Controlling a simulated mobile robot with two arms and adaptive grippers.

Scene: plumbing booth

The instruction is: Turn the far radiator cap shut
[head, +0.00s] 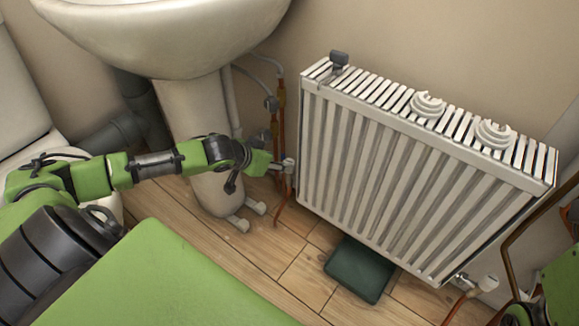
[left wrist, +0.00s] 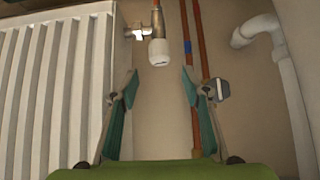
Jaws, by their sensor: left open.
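The white radiator (head: 400,190) stands against the wall. A valve with a white cap (left wrist: 158,52) is at its left end in the head view, by my left gripper (head: 279,165). In the left wrist view the cap sits on a metal valve body (left wrist: 138,33) beside the radiator's edge. My left gripper (left wrist: 160,88) is open, with its two green fingers spread. The cap is beyond the fingertips, roughly in line with the gap, with nothing between the fingers. Another white cap (head: 488,284) is at the radiator's lower right corner. My right gripper's fingers do not show.
Copper pipes (left wrist: 190,110) and a white bent pipe (left wrist: 285,60) run beside the valve. A sink (head: 170,35) on a pedestal (head: 200,150) stands left of it. A dark green block (head: 358,270) lies on the floor. White coiled items (head: 428,105) sit on the radiator.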

